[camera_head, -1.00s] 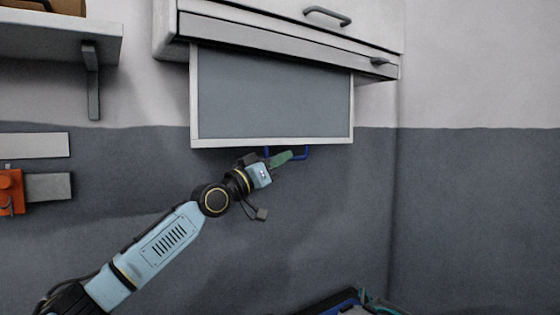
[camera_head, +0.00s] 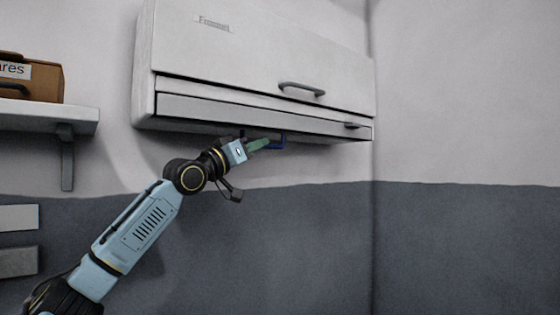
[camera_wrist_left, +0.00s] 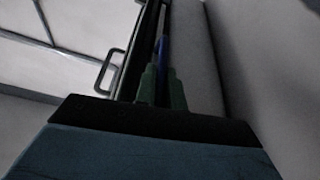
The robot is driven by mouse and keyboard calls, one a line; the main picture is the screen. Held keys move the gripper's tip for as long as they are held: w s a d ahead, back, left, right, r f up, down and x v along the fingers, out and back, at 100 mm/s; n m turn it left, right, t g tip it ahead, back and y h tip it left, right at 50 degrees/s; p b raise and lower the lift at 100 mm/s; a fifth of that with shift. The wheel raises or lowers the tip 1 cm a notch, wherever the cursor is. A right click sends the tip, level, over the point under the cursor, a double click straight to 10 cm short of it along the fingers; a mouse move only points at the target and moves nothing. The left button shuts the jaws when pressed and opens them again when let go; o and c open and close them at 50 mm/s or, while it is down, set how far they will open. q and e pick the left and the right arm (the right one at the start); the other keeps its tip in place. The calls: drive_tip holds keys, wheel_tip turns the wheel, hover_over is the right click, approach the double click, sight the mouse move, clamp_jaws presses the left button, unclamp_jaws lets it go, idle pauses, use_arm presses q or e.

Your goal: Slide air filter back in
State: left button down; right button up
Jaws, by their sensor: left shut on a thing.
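The air filter's blue handle (camera_head: 283,141) shows just under the bottom edge of the white wall unit (camera_head: 215,55). The filter's grey panel and white frame do not show below the unit in the head view. My left gripper (camera_head: 268,143) reaches up from the lower left, its green fingers shut on the blue handle. The left wrist view shows the green fingers (camera_wrist_left: 160,86) around the blue handle (camera_wrist_left: 162,52), close beneath the unit. My right gripper is in neither view.
The unit's front cover has a grey bar handle (camera_head: 302,89) and a small latch (camera_head: 352,126). At left, a shelf (camera_head: 50,118) on a bracket (camera_head: 66,165) carries a brown box (camera_head: 35,82). The wall below the unit is clear.

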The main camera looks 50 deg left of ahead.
use_arm(q)
drive_tip(key=shift+s+a+r, duration=0.1)
drive_tip(key=shift+s+r, duration=0.1)
drive_tip(key=shift+r, duration=0.2)
drive_tip(key=c, duration=1.9)
unclamp_jaws()
drive_tip(key=o, duration=0.4)
drive_tip(key=shift+w, duration=0.1)
drive_tip(key=shift+f, duration=0.15)
drive_tip(key=shift+s+f+b, duration=0.25)
drive_tip(key=shift+f+b, duration=0.05)
drive_tip(key=shift+b, duration=0.2)
drive_tip(key=shift+b+v, duration=6.3)
drive_tip(key=shift+b, duration=0.15)
